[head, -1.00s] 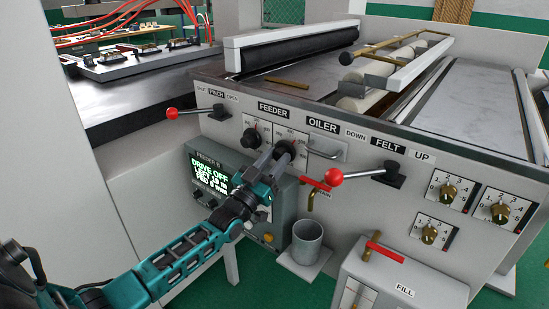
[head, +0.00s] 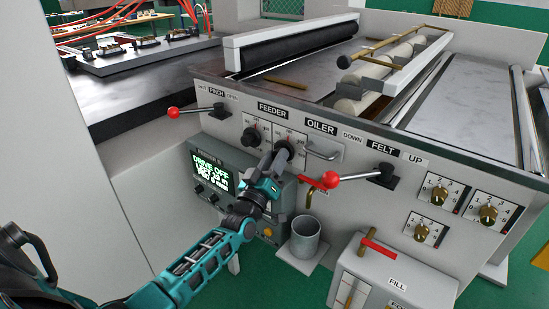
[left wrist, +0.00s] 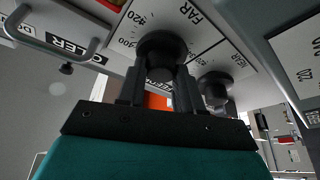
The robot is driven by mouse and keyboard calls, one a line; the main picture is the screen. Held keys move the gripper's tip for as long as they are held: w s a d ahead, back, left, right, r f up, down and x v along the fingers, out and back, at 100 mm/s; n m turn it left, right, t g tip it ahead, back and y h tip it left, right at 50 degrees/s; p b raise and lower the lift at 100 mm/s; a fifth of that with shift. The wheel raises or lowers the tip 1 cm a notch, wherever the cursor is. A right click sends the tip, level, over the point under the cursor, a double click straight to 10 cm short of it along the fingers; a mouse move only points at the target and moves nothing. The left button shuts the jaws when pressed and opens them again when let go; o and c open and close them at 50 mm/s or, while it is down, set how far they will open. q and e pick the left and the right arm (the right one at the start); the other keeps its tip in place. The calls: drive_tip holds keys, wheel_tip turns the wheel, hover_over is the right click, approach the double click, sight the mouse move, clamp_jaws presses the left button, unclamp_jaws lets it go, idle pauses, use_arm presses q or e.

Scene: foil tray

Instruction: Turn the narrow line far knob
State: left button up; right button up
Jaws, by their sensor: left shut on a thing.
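Two black round knobs stand side by side on the white FEEDER scale plates of the grey machine front. My left gripper (head: 280,156) is shut on the right-hand knob (head: 285,147), beside the OILER label. In the left wrist view this knob (left wrist: 162,49) sits between the two fingers, on a scale plate marked FAR (left wrist: 198,17). The fingers hide part of its sides. The other knob (head: 251,137) is free, just left of the gripper; it also shows in the left wrist view (left wrist: 214,86). My right gripper is not in view.
A grey handle (head: 324,150) and a red-ball lever (head: 332,179) are close right of the gripper. Another red-ball lever (head: 173,112) is at left. A display box (head: 212,175) and metal cup (head: 305,238) are below.

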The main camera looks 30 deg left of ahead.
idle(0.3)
use_arm(q)
drive_tip(key=o, duration=1)
drive_tip(key=v, duration=1.3)
drive_tip(key=s+d+f+m+g+h, duration=0.1)
drive_tip(key=s+d+f+m+g, duration=0.2)
drive_tip(key=s+d+f, duration=0.1)
drive_tip(key=s+d+f+m+g+h, duration=0.2)
drive_tip(key=s+d+f+m+g, duration=0.1)
drive_tip(key=s+d+f+g, duration=0.1)
drive_tip(key=s+d+f+m+g+h, duration=0.2)
drive_tip(key=s+d+f+m+g, duration=0.1)
drive_tip(key=d+f, duration=0.4)
drive_tip(key=shift+s+d+f+m+g, duration=0.1)
drive_tip(key=shift+s+m+g, duration=0.1)
drive_tip(key=shift+s, duration=0.2)
drive_tip(key=shift+s+d+f+m+g, duration=0.1)
drive_tip(key=shift+s+m, duration=0.1)
drive_tip(key=shift+s, duration=0.2)
drive_tip(key=shift+s+f+m+g, duration=0.1)
drive_tip(key=shift+s+m, duration=0.1)
drive_tip(key=shift+s, duration=0.2)
